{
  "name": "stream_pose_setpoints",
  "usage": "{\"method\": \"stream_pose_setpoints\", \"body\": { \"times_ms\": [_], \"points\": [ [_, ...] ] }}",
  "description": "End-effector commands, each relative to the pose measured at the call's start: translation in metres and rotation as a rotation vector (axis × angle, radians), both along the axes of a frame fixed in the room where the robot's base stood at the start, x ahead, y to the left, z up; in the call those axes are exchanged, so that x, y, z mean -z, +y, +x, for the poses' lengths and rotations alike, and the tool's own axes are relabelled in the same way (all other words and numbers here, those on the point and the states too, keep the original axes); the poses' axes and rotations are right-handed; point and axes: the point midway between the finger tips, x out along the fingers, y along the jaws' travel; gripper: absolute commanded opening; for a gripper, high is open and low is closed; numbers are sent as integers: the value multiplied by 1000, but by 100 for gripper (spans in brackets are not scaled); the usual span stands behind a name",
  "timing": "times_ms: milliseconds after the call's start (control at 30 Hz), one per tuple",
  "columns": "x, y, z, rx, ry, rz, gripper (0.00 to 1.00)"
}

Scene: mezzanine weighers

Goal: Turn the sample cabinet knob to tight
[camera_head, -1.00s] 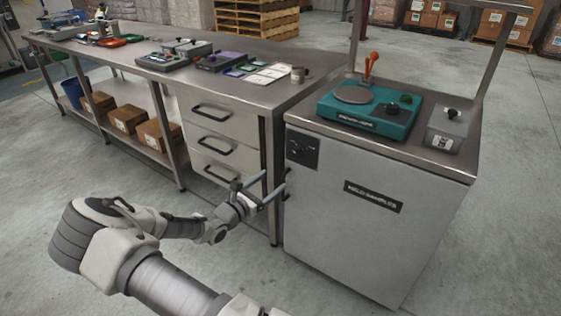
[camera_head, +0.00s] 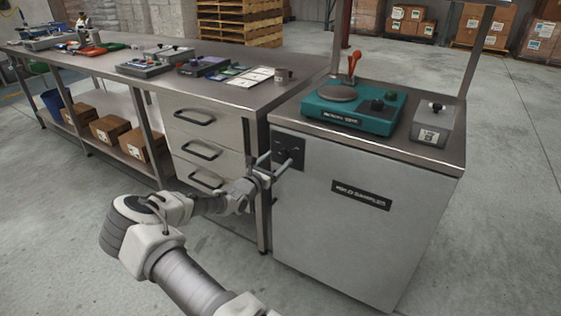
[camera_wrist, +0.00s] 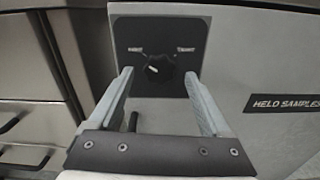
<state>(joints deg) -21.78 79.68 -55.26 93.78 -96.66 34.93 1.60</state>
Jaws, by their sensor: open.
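The sample cabinet (camera_head: 345,225) is a grey box with a "HELD SAMPLES" label, right of the drawer bench. Its black knob (camera_wrist: 158,68) sits on a dark plate (camera_wrist: 185,35) at the cabinet's upper left. In the wrist view the plate has a word on each side of the knob; the right one seems to read "TIGHT". The knob's pale mark points to the upper left. My gripper (camera_wrist: 160,85) is open, with its fingers pointing at the plate, one on each side of the knob. I cannot tell whether they touch it. In the head view my gripper (camera_head: 275,165) partly covers the plate.
A teal scale (camera_head: 355,108) and a grey box with a knob (camera_head: 432,125) stand on the cabinet top. The drawer bench (camera_head: 207,130) stands close on the left. A dark cabinet handle (camera_wrist: 133,121) shows below the plate. Floor is clear at right.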

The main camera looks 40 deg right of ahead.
Motion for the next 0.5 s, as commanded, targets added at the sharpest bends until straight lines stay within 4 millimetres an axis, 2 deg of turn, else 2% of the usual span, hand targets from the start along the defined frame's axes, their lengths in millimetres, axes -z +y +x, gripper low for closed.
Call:
{"method": "stream_pose_setpoints", "body": {
  "times_ms": [33, 200, 500],
  "points": [
    [2, -8, 3, 1, -1, 0, 82],
    [1, -20, 8, 0, 0, 0, 82],
    [0, -23, 10, -1, 0, 0, 82]
  ]
}}
